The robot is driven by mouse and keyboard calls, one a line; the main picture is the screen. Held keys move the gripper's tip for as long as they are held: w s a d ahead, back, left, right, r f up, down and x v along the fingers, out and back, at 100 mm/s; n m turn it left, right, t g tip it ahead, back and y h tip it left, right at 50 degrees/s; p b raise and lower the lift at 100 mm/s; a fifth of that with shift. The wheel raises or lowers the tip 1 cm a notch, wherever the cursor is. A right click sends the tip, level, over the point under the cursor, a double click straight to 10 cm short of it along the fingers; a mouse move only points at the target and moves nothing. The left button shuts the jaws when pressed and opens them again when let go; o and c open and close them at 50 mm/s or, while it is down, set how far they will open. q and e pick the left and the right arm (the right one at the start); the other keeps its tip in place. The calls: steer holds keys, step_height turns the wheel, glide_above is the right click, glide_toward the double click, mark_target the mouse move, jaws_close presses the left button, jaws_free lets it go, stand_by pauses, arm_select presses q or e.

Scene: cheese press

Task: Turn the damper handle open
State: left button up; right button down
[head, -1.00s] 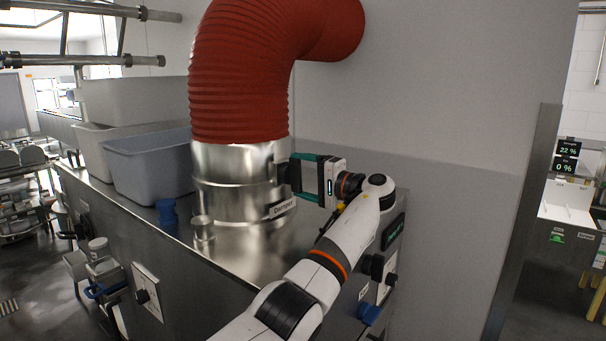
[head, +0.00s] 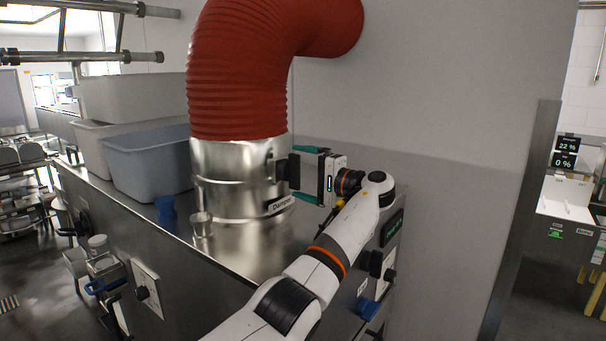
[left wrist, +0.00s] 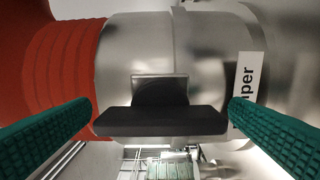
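The damper is a shiny metal collar (head: 232,180) below a red ribbed duct (head: 240,75). A "Damper" label (head: 280,204) is on its right side. The black damper handle (left wrist: 160,120) is a flat bar on a short mount; in the left wrist view it lies crosswise between my fingers. My left gripper (head: 302,172) is at the collar's right side. Its teal fingers (left wrist: 160,112) are wide apart, one by each end of the bar; I cannot tell whether they touch it. In the head view the gripper partly hides the handle. My right gripper is not in view.
The collar stands on a steel counter (head: 255,250) with grey tubs (head: 150,160), a blue cup (head: 166,209) and a small metal cup (head: 202,225) to the left. A grey wall (head: 440,120) is close behind my arm. Knobs (head: 143,293) are on the counter front.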

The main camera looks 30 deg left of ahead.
arm_select(q)
steer(key=d+b, duration=0.6)
steer(key=d, duration=0.6)
steer(key=shift+s, duration=0.45)
